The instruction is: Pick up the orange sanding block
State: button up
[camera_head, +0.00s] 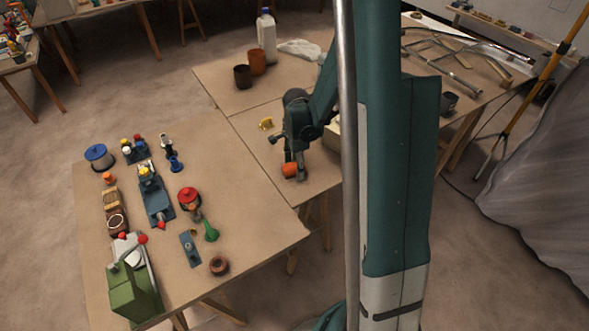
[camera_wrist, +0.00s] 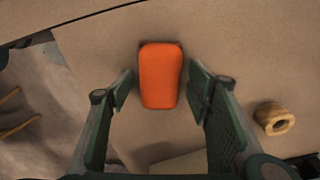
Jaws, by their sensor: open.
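The orange sanding block (camera_wrist: 160,75) lies on a brown tabletop in the wrist view, upright in the picture between the two fingers. My gripper (camera_wrist: 160,87) is open, with one finger on each side of the block and a gap showing on both sides. In the head view, my gripper (camera_head: 295,168) points down at the table, and the orange block (camera_head: 290,170) shows right at its fingers, partly hidden by them. I cannot tell how high the fingertips are above the tabletop.
A tan ring-shaped piece (camera_wrist: 273,118) lies right of the gripper. A yellow item (camera_head: 266,124) sits left of my gripper. The left table (camera_head: 250,200) holds several tools and parts.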

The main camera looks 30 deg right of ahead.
jog(key=c, duration=1)
jog(key=shift+r+p, duration=0.9)
jog(key=shift+r, duration=4.15)
